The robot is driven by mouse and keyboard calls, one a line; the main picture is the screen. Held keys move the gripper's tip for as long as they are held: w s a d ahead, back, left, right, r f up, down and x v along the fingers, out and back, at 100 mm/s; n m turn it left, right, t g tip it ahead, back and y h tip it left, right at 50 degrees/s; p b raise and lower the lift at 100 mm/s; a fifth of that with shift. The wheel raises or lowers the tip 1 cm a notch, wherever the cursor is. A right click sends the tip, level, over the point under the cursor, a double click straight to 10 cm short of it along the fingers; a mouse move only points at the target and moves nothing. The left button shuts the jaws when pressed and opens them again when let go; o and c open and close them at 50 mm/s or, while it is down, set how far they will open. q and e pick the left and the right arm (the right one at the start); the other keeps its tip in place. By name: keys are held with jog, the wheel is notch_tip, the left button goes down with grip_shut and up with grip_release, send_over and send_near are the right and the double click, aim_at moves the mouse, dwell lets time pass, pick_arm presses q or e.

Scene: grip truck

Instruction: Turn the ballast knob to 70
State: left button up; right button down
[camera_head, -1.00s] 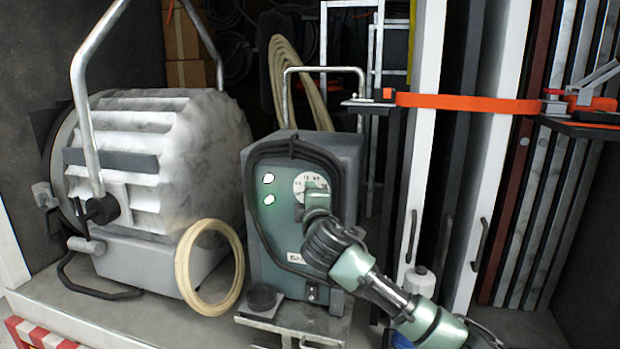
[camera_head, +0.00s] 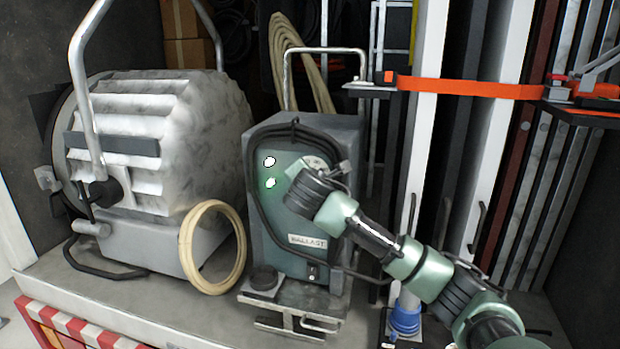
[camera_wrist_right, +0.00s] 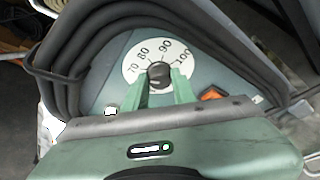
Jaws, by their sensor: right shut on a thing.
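The ballast (camera_head: 262,215) is a grey-green box with a front label. Its white dial (camera_head: 318,161) is mostly hidden behind my right wrist in the head view. In the right wrist view the dial (camera_wrist_right: 133,67) shows 70, 80, 90 and 100, with a dark round knob (camera_wrist_right: 159,73) at its centre. My right gripper (camera_wrist_right: 162,88) is shut on the knob, one green finger on each side. Where the knob points is too small to tell. My left gripper is in neither view.
Black cable (camera_head: 256,195) loops around the ballast front. A large lamp (camera_head: 165,150) and a cream cable coil (camera_head: 186,250) stand to its left. An orange strap (camera_head: 470,88) crosses the panels at right.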

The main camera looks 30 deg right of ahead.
jog(key=shift+f+n+g, duration=0.1)
jog(key=shift+n+g, duration=0.2)
jog(key=shift+n, duration=0.1)
jog(key=c, duration=1.1)
grip_release()
jog(key=shift+c, duration=0.2)
jog(key=shift+a, duration=0.1)
jog(key=b+v, duration=0.3)
jog(key=v, duration=0.4)
jog(key=shift+s+a, duration=0.2)
jog(key=shift+s, duration=0.05)
